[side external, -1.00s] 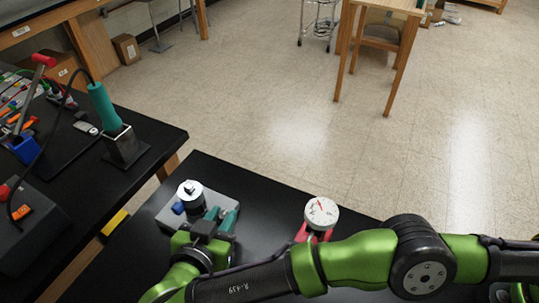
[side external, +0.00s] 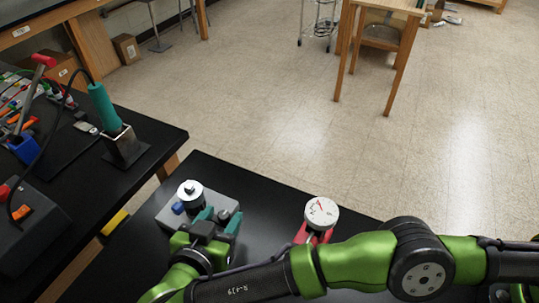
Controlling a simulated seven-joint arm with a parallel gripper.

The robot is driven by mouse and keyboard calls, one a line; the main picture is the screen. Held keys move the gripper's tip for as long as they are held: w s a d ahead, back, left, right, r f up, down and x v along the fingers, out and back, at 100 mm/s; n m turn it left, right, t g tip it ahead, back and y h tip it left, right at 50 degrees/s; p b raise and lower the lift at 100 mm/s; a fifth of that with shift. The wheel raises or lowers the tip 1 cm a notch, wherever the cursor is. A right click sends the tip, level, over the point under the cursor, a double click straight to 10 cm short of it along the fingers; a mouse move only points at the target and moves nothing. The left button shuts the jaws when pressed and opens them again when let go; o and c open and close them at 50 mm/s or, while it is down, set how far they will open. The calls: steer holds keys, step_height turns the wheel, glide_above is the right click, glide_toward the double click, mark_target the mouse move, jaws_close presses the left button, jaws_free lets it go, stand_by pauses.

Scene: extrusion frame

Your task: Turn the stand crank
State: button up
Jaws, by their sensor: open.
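The stand is a grey plate (side external: 168,217) on the black table, bearing an upright silver and black cylinder (side external: 190,192) and a small blue part (side external: 178,208) at its left. My gripper (side external: 219,215), with teal fingers, is over the right side of the plate. Its fingers are spread apart. A small dark knob-like part (side external: 223,215) shows between them; I cannot tell whether it is the crank's handle or whether a finger touches it. My gripper's body and arm hide the plate's near right part.
A white dial gauge (side external: 321,213) on a red holder (side external: 303,234) stands right of the stand, close beyond my arm. A second black bench (side external: 155,132) at the left carries a teal-handled tool (side external: 104,108) in a holder. The table between stand and gauge is clear.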

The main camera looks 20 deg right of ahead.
steer(key=shift+v, duration=1.25)
step_height(320, 180, up, 7)
steer(key=shift+r, duration=0.1)
